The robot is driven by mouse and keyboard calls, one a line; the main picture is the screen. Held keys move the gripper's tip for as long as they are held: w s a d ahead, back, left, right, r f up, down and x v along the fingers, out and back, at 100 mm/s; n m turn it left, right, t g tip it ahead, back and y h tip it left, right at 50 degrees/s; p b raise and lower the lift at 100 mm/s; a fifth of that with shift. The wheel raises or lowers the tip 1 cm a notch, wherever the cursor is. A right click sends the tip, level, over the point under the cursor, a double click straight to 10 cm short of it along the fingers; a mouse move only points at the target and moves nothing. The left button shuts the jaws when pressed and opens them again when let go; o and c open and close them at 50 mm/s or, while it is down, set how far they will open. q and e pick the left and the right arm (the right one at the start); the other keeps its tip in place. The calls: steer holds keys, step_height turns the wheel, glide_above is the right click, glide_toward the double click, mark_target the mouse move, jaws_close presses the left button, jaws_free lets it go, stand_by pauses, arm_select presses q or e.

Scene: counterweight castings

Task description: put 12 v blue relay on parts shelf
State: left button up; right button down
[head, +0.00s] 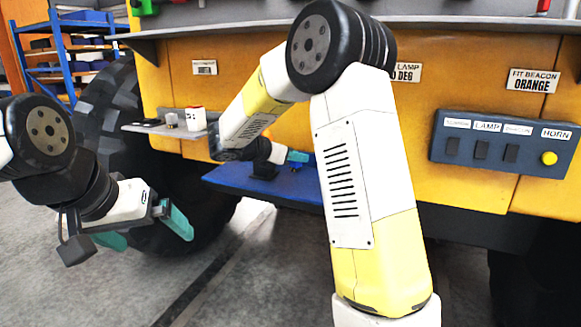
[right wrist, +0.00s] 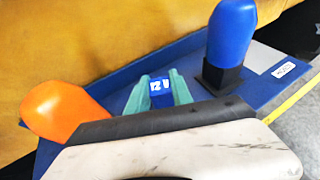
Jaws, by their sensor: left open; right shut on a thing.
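The blue relay (right wrist: 161,86), marked 12 V, sits between the teal fingers of my right gripper (right wrist: 160,79) in the right wrist view. In the head view my right gripper (head: 296,157) is over the blue tray (head: 228,180), mostly behind my own arm, and the relay cannot be made out. Whether the relay touches the tray is unclear. My left gripper (head: 146,232) is open and empty at the lower left. A narrow grey shelf (head: 150,130) on the yellow machine, left of the tray, carries several small parts. I cannot read a label naming the parts shelf.
In the right wrist view an orange beacon (right wrist: 62,110) and a blue beacon (right wrist: 231,42) are on the tray beside the relay. A white box (head: 196,118) stands on the grey shelf. A switch panel (head: 500,145) is at the right. A large tyre (head: 112,110) is behind my left arm.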

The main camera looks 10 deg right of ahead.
steer(key=shift+w+d, duration=0.55)
steer(key=shift+d, duration=0.3)
steer(key=shift+w+d+f, duration=0.1)
steer(key=shift+f, duration=1.75)
steer(key=c, duration=1.1)
jaws_free()
steer(key=shift+f, duration=0.1)
steer(key=shift+c, duration=0.2)
